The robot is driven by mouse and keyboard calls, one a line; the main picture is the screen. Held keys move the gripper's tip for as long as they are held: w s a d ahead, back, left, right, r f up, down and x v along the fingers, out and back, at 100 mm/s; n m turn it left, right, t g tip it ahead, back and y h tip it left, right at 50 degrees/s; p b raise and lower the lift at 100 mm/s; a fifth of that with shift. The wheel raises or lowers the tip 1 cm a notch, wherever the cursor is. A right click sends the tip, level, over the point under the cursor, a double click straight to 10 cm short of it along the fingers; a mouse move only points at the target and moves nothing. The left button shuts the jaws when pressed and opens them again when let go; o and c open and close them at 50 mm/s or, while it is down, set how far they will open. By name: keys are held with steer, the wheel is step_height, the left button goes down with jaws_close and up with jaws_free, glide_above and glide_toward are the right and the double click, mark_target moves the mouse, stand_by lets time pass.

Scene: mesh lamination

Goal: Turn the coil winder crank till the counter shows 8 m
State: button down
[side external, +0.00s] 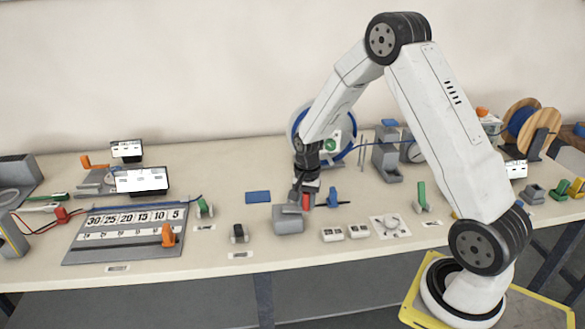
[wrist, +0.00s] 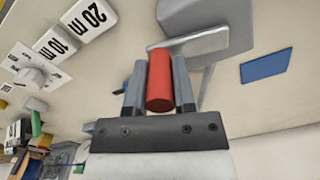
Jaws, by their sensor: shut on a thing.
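The red crank handle (wrist: 160,82) stands between the two fingers of my gripper (wrist: 157,68) in the wrist view, and the gripper is shut on it. A flat grey crank arm (wrist: 212,42) runs from beside the handle across the grey winder body (wrist: 190,12). In the side view my gripper (side external: 305,190) reaches down to the red handle (side external: 307,201), at the right of the grey winder body (side external: 287,222). I cannot make out a counter reading for the winder in either view.
White blocks (side external: 345,233), marked 10 m and 20 m in the wrist view (wrist: 88,18), and a dial plate (side external: 390,226) stand right of the winder. A blue pad (side external: 257,197) lies to its left. A large blue reel (side external: 345,150) stands behind my arm.

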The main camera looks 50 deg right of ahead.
steer(key=shift+s+a+m, duration=0.15)
steer(key=shift+a+m, duration=0.1)
steer(key=shift+m, duration=0.45)
steer(key=shift+c, duration=2.2)
jaws_free()
steer(key=shift+r, duration=3.9)
